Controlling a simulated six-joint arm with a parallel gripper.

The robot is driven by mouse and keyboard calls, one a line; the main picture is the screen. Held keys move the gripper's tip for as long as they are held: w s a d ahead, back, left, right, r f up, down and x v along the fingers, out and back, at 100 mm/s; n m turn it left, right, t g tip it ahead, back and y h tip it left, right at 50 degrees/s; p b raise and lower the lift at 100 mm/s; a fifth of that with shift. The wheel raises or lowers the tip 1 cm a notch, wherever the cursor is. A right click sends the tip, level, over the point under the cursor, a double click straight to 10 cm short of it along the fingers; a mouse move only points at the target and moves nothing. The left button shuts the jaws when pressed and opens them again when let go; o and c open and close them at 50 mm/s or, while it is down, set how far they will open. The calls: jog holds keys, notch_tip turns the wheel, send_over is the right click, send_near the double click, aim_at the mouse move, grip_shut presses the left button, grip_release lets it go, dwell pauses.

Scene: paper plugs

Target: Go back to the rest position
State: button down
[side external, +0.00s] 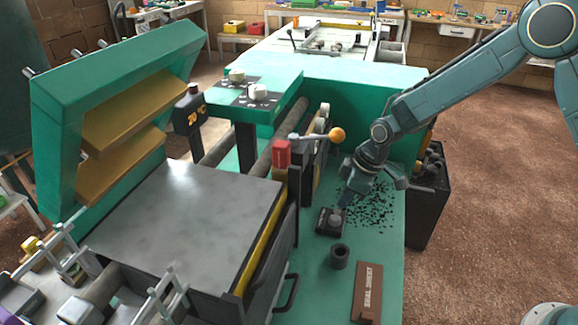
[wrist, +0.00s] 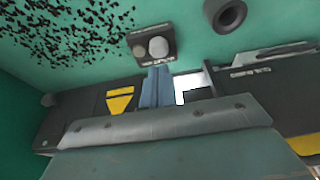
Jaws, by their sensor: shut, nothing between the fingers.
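My gripper (side external: 347,196) hangs at the end of my arm over the green machine bed, pointing down. Its blue-grey fingers show in the wrist view (wrist: 156,86), pressed together with nothing between them. Just past the fingertips is a small dark block with a round grey knob (side external: 330,220), which also shows in the wrist view (wrist: 152,45). I cannot tell whether the fingertips touch it. Many small black paper plugs (side external: 372,215) lie scattered on the green bed beside the gripper; they also show in the wrist view (wrist: 65,35).
A lever with an orange ball (side external: 337,134) and a red block (side external: 282,153) stand left of my gripper. A dark bin (side external: 428,205) stands at right; open floor lies beyond.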

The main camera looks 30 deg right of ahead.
jog(key=shift+r, duration=0.1)
jog(key=s+d+r+m+t+h, duration=0.1)
jog(key=s+d+r+m, duration=0.15)
jog(key=s+r, duration=0.5)
jog(key=s+d+r+m+t, duration=0.1)
jog(key=s+d+r, duration=0.25)
jog(key=r, duration=0.75)
jog(key=s+d+r+m, duration=0.2)
jog(key=s+r, duration=0.1)
jog(key=s, duration=0.7)
jog(key=s+d+r+m+t+h, duration=0.1)
jog(key=s+d+r+m, duration=0.1)
jog(key=s, duration=0.7)
jog(key=shift+s+d+r+m, duration=0.2)
jog(key=shift+s+r+m, duration=0.25)
jog(key=shift+m, duration=0.3)
